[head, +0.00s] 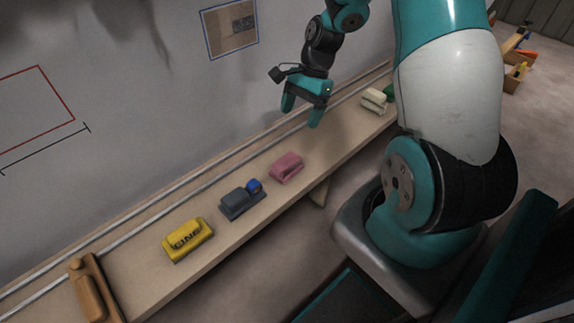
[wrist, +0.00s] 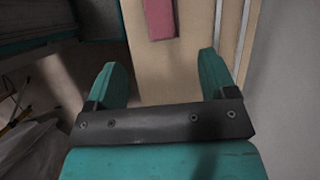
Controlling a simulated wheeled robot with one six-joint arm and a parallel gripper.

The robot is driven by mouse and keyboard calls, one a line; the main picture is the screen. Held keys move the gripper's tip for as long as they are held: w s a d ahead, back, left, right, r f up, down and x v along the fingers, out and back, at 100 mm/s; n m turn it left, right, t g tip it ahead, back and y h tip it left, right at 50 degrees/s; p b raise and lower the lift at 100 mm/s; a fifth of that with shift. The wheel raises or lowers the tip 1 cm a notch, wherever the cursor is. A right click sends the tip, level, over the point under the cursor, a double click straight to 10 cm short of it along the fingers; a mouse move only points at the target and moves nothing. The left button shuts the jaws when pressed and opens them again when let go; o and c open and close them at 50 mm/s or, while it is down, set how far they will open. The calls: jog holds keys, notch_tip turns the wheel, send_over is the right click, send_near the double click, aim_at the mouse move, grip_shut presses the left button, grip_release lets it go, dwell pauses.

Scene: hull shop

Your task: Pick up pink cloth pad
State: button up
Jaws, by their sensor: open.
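The pink cloth pad (head: 286,167) lies on the wooden shelf (head: 150,276), in the middle of a row of items in the head view. In the wrist view the pink cloth pad (wrist: 160,18) shows at the top edge, partly cut off, beyond the fingertips. My gripper (head: 301,112) is open and empty above the shelf, up and slightly right of the pad in the head view. In the wrist view my gripper (wrist: 158,72) has its two teal fingers spread, with bare wood and the shelf edge between and beyond them.
Along the shelf lie a grey block with a blue knob (head: 241,200), a yellow block marked FINE (head: 187,240), a brown wooden tool (head: 90,289) and a cream pad (head: 374,100). Pale rails run along the wall side. Bare shelf lies between pink and cream pads.

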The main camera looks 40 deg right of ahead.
jog(key=b, duration=0.1)
send_near(286, 160)
jog(key=x, duration=0.5)
jog(key=shift+a+r, duration=0.1)
jog(key=shift+a, duration=0.05)
jog(key=b+x, duration=0.1)
jog(key=x, duration=0.4)
jog(key=shift+f, duration=0.2)
jog(key=c, duration=0.8)
jog(key=shift+o, duration=0.2)
jog(key=shift+r, duration=0.1)
notch_tip(286, 160, up, 20)
jog(key=p, duration=0.3)
jog(key=shift+p, duration=0.35)
